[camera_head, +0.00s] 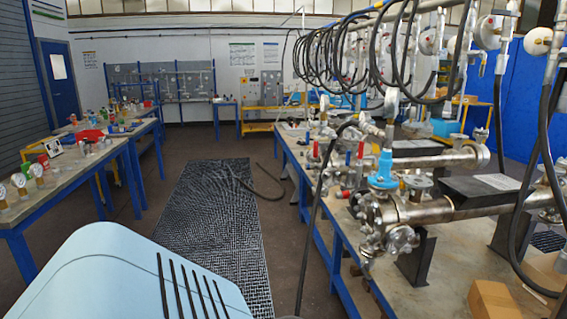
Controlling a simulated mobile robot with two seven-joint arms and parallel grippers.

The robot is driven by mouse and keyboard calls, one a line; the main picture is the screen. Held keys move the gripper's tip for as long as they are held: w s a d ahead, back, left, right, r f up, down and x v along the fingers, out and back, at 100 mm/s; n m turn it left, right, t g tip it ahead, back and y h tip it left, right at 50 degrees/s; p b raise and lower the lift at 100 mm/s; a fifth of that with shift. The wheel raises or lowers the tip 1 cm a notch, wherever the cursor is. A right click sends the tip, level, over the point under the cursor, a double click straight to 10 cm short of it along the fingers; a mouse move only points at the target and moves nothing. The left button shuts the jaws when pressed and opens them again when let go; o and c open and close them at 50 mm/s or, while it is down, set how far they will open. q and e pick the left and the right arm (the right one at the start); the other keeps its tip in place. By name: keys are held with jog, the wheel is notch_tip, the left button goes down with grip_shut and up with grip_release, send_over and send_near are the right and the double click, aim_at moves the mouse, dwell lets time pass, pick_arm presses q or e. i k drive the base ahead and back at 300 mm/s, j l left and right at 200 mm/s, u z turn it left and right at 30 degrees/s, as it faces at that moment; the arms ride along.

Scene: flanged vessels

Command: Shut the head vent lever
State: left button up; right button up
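The nearest flanged vessel (440,209) is a metal cylinder lying on dark supports on the right-hand bench. Its head end, at the left, carries several flanges, small valves and a blue fitting (384,170). Small red and blue handles show on fittings left of the vessels, including a red one (346,194). I cannot tell which part is the head vent lever or how it is set. Neither of my grippers is in view.
The blue-framed bench (340,262) runs along the right, with black hoses (312,215) hanging over its edge. A cardboard box (492,299) sits at the lower right. A floor grating (212,215) lies between it and the left benches (75,190). The aisle is mostly clear.

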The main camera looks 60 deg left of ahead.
aim_at(348, 156)
jog(key=u, duration=1.6)
jog(key=k+j, duration=0.15)
jog(key=j, duration=0.25)
jog(key=k+j+z, duration=0.1)
jog(key=j, duration=0.3)
jog(key=k+j, duration=0.2)
jog(key=j, duration=0.2)
jog(key=j+z, duration=0.15)
jog(key=j, duration=0.3)
jog(key=k+j+z, duration=0.2)
jog(key=j, duration=0.25)
jog(key=i+j+z, duration=0.15)
jog(key=j, duration=0.3)
jog(key=j+z, duration=0.15)
jog(key=j, duration=0.3)
jog(key=i+j+z, duration=0.15)
jog(key=j, duration=0.3)
jog(key=j+z, duration=0.15)
jog(key=j, duration=0.25)
jog(key=i+j+z, duration=0.1)
jog(key=j, duration=0.2)
jog(key=i+j+z, duration=0.2)
jog(key=i+j, duration=0.15)
jog(key=j, duration=0.25)
